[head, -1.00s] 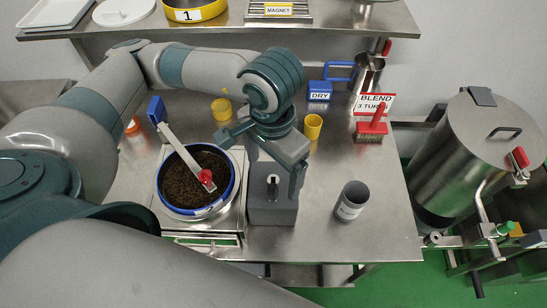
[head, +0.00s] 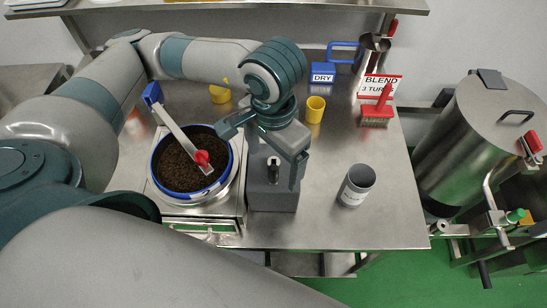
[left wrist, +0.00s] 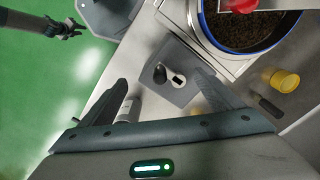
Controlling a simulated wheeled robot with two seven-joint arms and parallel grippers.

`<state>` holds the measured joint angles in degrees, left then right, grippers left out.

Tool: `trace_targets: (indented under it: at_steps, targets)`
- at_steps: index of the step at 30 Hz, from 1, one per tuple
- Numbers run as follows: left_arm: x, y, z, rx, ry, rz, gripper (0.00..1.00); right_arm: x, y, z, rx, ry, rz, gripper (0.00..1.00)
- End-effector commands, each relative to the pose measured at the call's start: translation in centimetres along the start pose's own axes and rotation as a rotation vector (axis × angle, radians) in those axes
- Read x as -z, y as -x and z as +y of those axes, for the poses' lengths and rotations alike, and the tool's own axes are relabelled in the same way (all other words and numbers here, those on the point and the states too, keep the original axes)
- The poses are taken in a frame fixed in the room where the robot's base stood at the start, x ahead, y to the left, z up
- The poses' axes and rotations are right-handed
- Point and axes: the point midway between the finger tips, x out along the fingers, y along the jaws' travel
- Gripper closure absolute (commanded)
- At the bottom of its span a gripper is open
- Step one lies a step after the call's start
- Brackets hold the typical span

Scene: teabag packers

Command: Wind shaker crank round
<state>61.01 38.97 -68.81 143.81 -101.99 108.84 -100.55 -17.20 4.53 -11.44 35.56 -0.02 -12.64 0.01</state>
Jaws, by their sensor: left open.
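A metal bar with a red knob (head: 201,158) lies over a round blue-rimmed pan (head: 235,165) of dark tea. The bar's other end has a blue block (head: 152,94). Beside the pan stands a grey box (head: 272,200) with an upright dark peg on top. My left gripper (head: 262,155) is open and empty above this box, to the right of the red knob. In the left wrist view, the grey box (left wrist: 188,92) shows beyond the open fingers and the red knob (left wrist: 240,5) is at the top edge. A dark gripper (left wrist: 70,29), seemingly my right, is small over the floor.
A grey labelled cup (head: 356,185) stands right of the box. Yellow cups (head: 315,110), a blue DRY block (head: 323,72) and a red brush (head: 377,112) stand behind. A large steel drum (head: 475,140) stands beyond the table's right edge. The front right tabletop is clear.

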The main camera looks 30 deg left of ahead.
Motion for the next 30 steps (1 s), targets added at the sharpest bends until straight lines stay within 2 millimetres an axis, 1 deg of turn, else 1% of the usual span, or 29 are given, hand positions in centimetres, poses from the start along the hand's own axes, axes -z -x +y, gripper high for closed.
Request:
trace_targets:
  at_steps: [1, 4, 11, 13, 17, 30]
  targets:
    - [0.0, -1.1, 0.0, 0.000, 0.000, 0.000, 0.14, -0.1, -1.1, 0.0, 0.000, 0.000, 0.000, 0.70]
    - [0.0, -2.0, 0.0, 0.000, 0.000, 0.000, 0.14, -0.2, -2.0, 0.0, 0.000, 0.000, 0.000, 0.70]
    - [0.0, -4.0, 0.0, 0.000, 0.000, -0.001, 0.14, -0.3, -3.0, -0.1, 0.000, 0.000, 0.000, 0.70]
    - [0.0, -3.8, 0.0, 0.000, 0.001, 0.001, 0.14, -0.2, -2.7, -0.1, 0.000, 0.000, 0.000, 0.70]
    - [0.0, -4.0, 0.0, 0.000, 0.000, 0.001, 0.14, -0.3, -2.9, -0.1, 0.000, 0.000, 0.000, 0.70]
    - [0.0, -5.5, 0.0, 0.000, 0.000, 0.000, 0.14, -0.5, -5.0, -0.1, 0.000, 0.000, 0.000, 0.70]
